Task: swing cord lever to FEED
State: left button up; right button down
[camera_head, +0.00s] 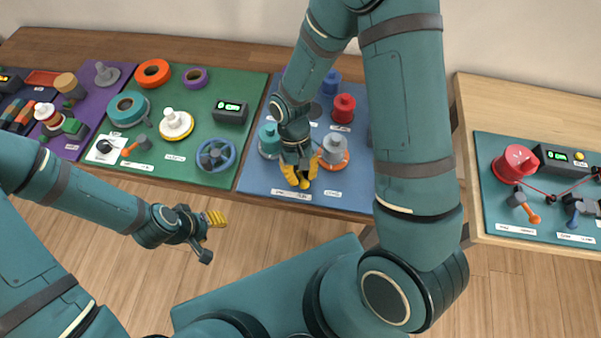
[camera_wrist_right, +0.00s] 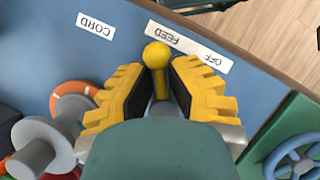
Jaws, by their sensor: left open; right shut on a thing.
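The cord lever has a yellow ball knob (camera_wrist_right: 157,54) on a short shaft, seen in the right wrist view. It stands beside a white label (camera_wrist_right: 190,47) reading FEED and OFF, upside down here; the knob is nearer the word FEED. My right gripper (camera_wrist_right: 158,88) has its yellow fingers shut around the lever, with the knob showing beyond the tips. In the head view the right gripper (camera_head: 298,180) is over the front edge of the blue panel (camera_head: 262,187) and hides the lever. My left gripper (camera_head: 215,220) is open and empty, in front of the table.
A blue handwheel (camera_head: 216,155) sits on the green panel. The floor in front is clear.

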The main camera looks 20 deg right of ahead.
jog(key=shift+s+f, duration=0.1)
jog(key=shift+s, duration=0.15)
jog(key=c, duration=0.7)
grip_release()
jog(key=shift+c, duration=0.2)
jog(key=shift+w, duration=0.1)
jog(key=shift+w+r, duration=0.15)
jog(key=shift+r, duration=0.15)
jog(key=v, duration=1.1)
jog(key=shift+r, duration=0.3)
